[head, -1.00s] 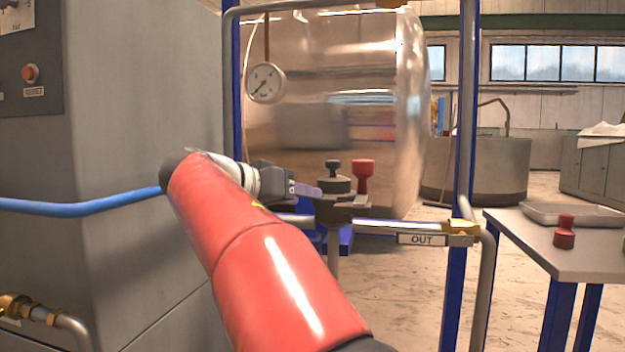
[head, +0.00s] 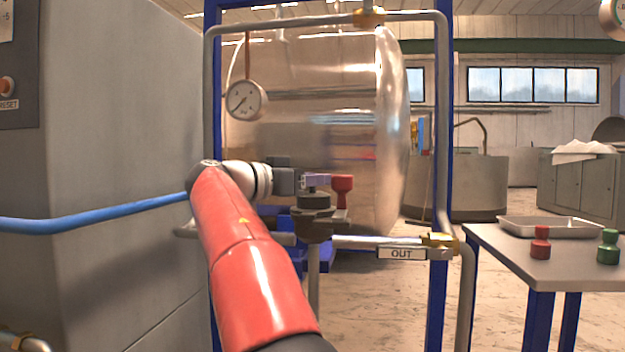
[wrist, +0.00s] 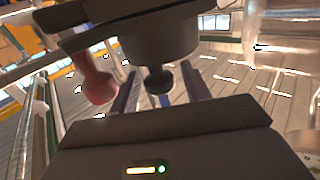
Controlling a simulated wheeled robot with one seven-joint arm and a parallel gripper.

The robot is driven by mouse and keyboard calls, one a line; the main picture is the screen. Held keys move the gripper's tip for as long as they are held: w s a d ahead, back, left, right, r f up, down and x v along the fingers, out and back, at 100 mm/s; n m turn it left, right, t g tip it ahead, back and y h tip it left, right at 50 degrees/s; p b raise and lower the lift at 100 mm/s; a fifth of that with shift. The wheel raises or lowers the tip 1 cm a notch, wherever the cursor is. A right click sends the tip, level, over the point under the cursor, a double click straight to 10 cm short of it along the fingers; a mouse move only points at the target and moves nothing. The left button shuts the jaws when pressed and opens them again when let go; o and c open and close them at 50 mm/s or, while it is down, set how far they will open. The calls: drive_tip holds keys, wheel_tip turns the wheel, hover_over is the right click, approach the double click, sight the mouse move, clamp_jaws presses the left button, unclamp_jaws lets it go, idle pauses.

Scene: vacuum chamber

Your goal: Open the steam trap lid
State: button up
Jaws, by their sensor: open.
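The steam trap (head: 315,228) is a dark grey body on a post by the OUT pipe. Its round dark lid (head: 314,201) sits flat on it, with a small black knob on top. The knob (wrist: 158,80) shows in the wrist view, hanging from the lid because that picture is inverted. My gripper (head: 316,180) reaches in from the left at knob height, fingers pointing right. In the wrist view my gripper (wrist: 157,92) is open, one finger on each side of the knob with gaps. The purple finger hides the knob's top in the head view.
A red knob-shaped piece (head: 342,188) stands right beside the lid. A gauge (head: 245,100) and the large metal tank (head: 385,150) are behind. A table (head: 490,246) at right holds a tray, a red piece (head: 541,242) and a green piece (head: 608,247).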

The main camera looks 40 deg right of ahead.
clamp_jaws()
idle(0.3)
drive_tip(key=shift+r, duration=0.15)
